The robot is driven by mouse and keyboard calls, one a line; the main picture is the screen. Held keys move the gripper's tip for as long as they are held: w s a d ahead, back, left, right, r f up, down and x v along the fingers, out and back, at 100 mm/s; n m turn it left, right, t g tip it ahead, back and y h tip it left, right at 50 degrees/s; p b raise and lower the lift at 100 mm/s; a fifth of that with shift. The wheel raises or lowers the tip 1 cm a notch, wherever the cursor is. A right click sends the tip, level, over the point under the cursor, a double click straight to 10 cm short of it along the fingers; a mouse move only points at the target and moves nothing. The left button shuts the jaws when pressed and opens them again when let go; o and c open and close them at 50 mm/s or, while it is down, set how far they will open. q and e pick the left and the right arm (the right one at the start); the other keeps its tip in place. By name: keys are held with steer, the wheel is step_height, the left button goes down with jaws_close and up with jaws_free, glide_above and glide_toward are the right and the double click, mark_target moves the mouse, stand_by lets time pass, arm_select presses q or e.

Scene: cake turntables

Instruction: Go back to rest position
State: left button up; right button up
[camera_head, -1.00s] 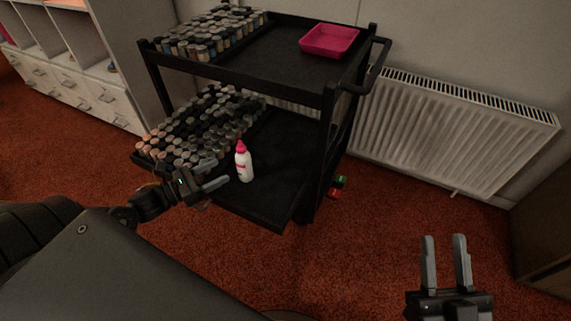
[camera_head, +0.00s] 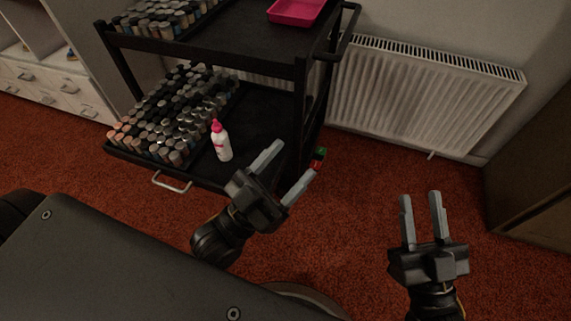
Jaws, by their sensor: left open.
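My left gripper (camera_head: 283,170) is open and empty, in front of the lower shelf of the black cart and above the red carpet. A white bottle with a pink cap (camera_head: 222,143) stands upright on the lower shelf, to the left of this gripper and apart from it. My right gripper (camera_head: 420,204) points up the picture at the lower right, over the carpet. Its two fingers stand apart with a gap between them, and nothing is held.
The black cart (camera_head: 215,50) holds many small jars (camera_head: 172,115) on both shelves and a pink tray (camera_head: 297,11) on top. A white radiator (camera_head: 420,98) is on the wall behind. A wooden cabinet (camera_head: 535,185) stands at the right.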

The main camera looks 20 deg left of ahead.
arm_select(q)
steer(key=shift+f, duration=0.1)
arm_select(e)
steer(key=shift+f, duration=0.1)
